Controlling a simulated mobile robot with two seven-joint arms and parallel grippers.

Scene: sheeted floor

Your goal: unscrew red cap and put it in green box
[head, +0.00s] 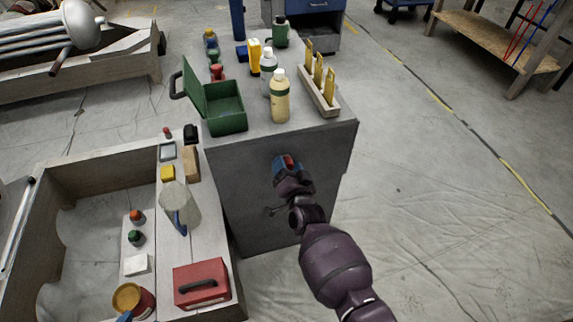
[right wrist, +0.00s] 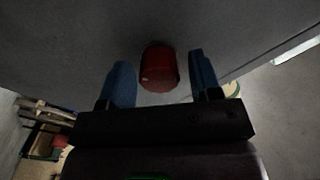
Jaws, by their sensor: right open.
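The red cap (right wrist: 159,67) sits on the grey front face of the cabinet, between my right gripper's two blue fingers. In the head view the red cap (head: 290,161) shows partly between the fingertips. My right gripper (head: 287,164) is open around the cap; gaps show on both sides in the right wrist view (right wrist: 163,82). The green box (head: 227,125) stands on the cabinet top at its left front, with its lid open and raised to the left. Its inside looks empty. My left gripper is not in view.
Two bottles (head: 280,98) and a wooden rack (head: 320,98) with yellow pieces stand right of the box on the cabinet top (head: 320,130). A wooden bench at left holds a pitcher (head: 180,208) and a red toolbox (head: 201,284).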

